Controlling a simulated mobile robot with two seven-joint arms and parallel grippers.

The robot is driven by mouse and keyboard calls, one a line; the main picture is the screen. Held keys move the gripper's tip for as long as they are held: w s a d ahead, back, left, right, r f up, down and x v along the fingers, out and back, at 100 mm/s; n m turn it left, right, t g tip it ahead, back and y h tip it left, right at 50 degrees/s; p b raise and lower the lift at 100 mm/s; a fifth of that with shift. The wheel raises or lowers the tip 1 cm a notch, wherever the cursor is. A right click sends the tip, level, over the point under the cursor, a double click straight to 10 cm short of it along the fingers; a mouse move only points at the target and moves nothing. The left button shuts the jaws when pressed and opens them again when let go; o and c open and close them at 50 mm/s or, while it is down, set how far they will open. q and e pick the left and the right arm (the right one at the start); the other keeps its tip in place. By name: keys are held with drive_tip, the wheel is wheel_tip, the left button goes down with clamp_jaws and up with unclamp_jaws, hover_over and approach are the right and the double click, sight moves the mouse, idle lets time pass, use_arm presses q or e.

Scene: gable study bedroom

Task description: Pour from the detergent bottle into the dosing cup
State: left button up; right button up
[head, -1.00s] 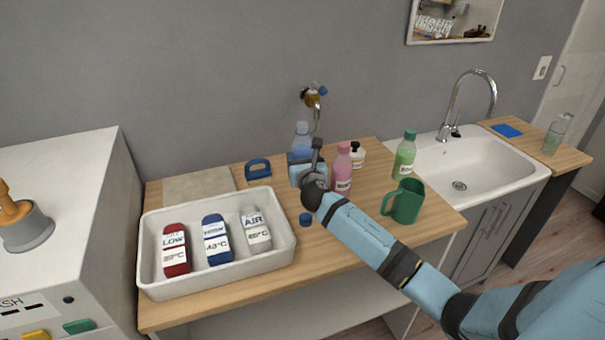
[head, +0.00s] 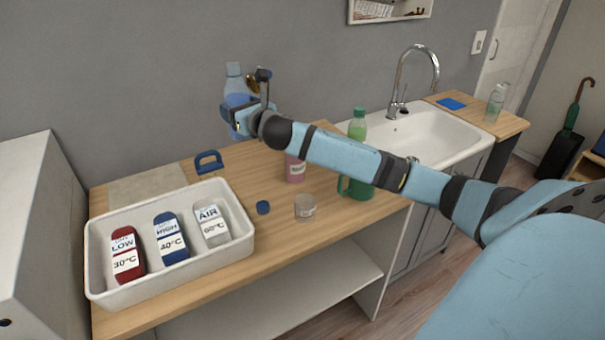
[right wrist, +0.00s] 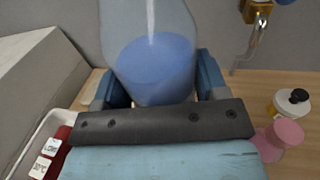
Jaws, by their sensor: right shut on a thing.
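The detergent bottle (head: 234,84) is clear with blue liquid in it. My right gripper (head: 240,118) is shut around it and holds it about upright, above the back of the wooden counter. In the right wrist view the bottle (right wrist: 152,62) stands between the fingers (right wrist: 154,92), its top cut off by the frame. The dosing cup (head: 305,208), a small clear cup with a pale label, stands on the counter near its front edge, right of and below the bottle. A small blue cap (head: 263,207) lies left of the cup. My left gripper is not in view.
A white tray (head: 247,240) with red, blue and grey labelled containers is at left. A pink bottle (head: 295,169), green bottle (head: 357,125) and green mug (head: 358,189) stand on the right, partly behind my arm. A blue handled object (head: 208,161) sits at the back. A sink (head: 440,130) is beyond.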

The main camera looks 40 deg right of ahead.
drive_tip(key=n+y+b, duration=0.1)
drive_tip(key=a+y, duration=0.1)
drive_tip(key=shift+s+n+y+b, duration=0.3)
drive_tip(key=shift+n+y+b, duration=0.05)
drive_tip(key=shift+n+y, duration=0.05)
drive_tip(key=n+y+b, duration=0.1)
drive_tip(key=s+a+y, duration=0.1)
drive_tip(key=shift+a+f+n+g+y+b, duration=0.1)
drive_tip(key=shift+a+n+g+y+b, duration=0.05)
drive_tip(key=shift+n+g+y+b, duration=0.2)
use_arm(q)
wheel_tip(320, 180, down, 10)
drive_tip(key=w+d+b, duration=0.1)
drive_tip(key=b, duration=1.3)
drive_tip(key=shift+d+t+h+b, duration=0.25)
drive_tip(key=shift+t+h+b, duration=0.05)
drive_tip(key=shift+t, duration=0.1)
use_arm(e)
drive_tip(key=s+a+f+n+g+y, duration=0.2)
drive_tip(key=s+f+n+g+y, duration=1.1)
drive_tip(key=s+f+n+g, duration=0.3)
drive_tip(key=s+g, duration=0.3)
drive_tip(key=g, duration=0.1)
drive_tip(key=shift+a+f, duration=0.15)
drive_tip(key=shift+a, duration=0.25)
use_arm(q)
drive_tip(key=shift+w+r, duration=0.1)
use_arm(e)
drive_tip(key=shift+t, duration=0.25)
